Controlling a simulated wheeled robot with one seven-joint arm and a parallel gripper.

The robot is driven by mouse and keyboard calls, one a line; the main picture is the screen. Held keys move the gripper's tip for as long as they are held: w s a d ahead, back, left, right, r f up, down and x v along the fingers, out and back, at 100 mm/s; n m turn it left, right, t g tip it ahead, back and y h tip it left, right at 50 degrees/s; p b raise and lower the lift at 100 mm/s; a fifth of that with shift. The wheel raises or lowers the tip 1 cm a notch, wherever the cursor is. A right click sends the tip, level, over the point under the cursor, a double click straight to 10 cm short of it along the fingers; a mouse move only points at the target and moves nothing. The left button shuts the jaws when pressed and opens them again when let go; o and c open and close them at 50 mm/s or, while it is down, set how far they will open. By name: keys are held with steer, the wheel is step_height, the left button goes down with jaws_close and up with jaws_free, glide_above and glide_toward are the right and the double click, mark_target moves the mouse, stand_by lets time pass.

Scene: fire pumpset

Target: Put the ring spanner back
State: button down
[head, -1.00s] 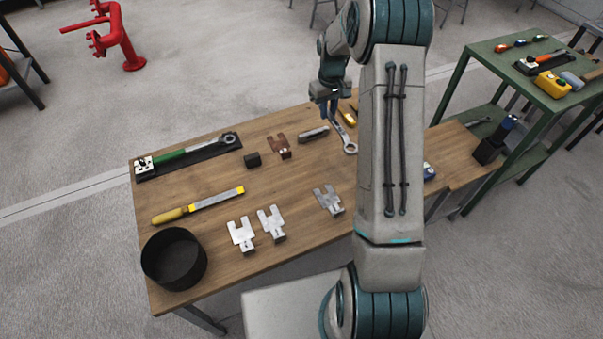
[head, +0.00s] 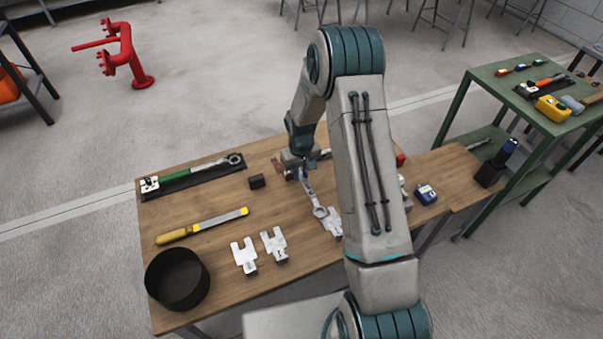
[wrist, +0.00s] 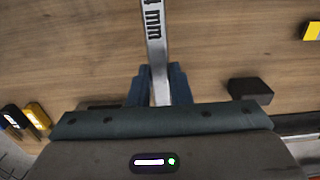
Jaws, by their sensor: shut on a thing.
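The ring spanner (head: 311,193) is a silver bar in my gripper (head: 302,172), its ring end pointing toward the near side of the table, close to a silver forked plate (head: 331,223). In the wrist view my gripper's blue fingers (wrist: 158,86) are shut on the spanner's shank (wrist: 154,35), which bears "4 mm" lettering. The far end of the spanner is hidden by the gripper. The spanner looks held above the wooden table (head: 215,270); the exact gap cannot be told.
A black tray (head: 215,176) with a green-handled tool lies at the back left. A black block (head: 256,181) also shows in the wrist view (wrist: 250,90). Mid-table is partly clear.

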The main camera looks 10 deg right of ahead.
steer(key=shift+f, duration=0.55)
steer(key=shift+f+b, duration=0.55)
steer(key=c, duration=1.3)
jaws_free()
steer(key=shift+r, duration=0.1)
